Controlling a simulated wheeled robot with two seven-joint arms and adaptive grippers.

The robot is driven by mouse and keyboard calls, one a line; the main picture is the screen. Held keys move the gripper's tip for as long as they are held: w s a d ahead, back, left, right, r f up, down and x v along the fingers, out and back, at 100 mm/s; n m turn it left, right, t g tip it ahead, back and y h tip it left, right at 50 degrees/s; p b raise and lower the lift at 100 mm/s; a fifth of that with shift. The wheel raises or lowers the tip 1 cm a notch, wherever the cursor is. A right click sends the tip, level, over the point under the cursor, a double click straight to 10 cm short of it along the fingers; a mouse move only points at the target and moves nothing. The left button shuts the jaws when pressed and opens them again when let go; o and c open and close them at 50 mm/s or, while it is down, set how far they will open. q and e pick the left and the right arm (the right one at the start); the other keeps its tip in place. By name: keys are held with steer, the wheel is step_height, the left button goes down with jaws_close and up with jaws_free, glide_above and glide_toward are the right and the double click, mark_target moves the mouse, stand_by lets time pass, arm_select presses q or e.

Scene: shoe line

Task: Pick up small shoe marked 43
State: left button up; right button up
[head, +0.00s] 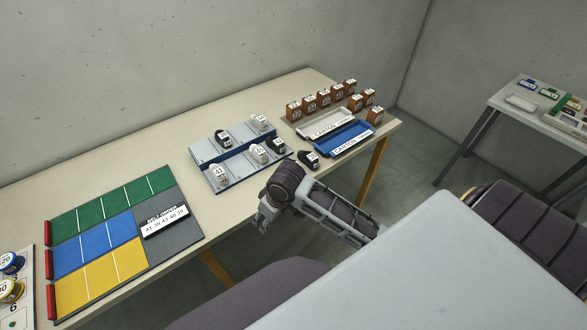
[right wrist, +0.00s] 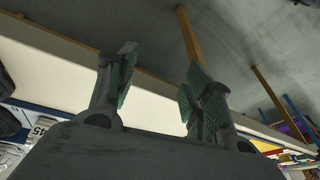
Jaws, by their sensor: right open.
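Several small shoes with white number tags stand at the table's middle. White shoes (head: 219,176) and (head: 260,154) are in the front part of a grey-and-blue rack (head: 205,152), with a dark shoe (head: 276,146) beside the second. Another dark shoe (head: 308,160) is on the table right of the rack. The tags are too small to read surely; I cannot tell which is 43. My right gripper (head: 262,222) is open and empty at the table's front edge, in front of the rack. Its spread fingers show in the right wrist view (right wrist: 160,88).
A white tray (head: 302,130) and a blue tray (head: 322,146) lie right of the rack, with several brown boxes (head: 310,103) behind. A coloured board (head: 180,225) lies left. Bare table separates rack and board. A side table (head: 510,115) stands far right.

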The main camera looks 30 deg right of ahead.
steer(key=w+r, duration=0.1)
step_height(320, 180, up, 13)
steer(key=m+g+h, duration=0.2)
steer(key=m+g, duration=0.1)
glide_above(293, 163)
steer(key=shift+s+f, duration=0.1)
steer(key=shift+s, duration=0.3)
step_height(293, 163, down, 7)
steer(key=shift+f, duration=0.8)
steer(key=shift+w+d+f, duration=0.1)
steer(key=shift+w+f, duration=0.1)
steer(key=shift+f, duration=1.1)
steer(key=shift+w+f, duration=0.2)
steer(key=shift+f, duration=1.1)
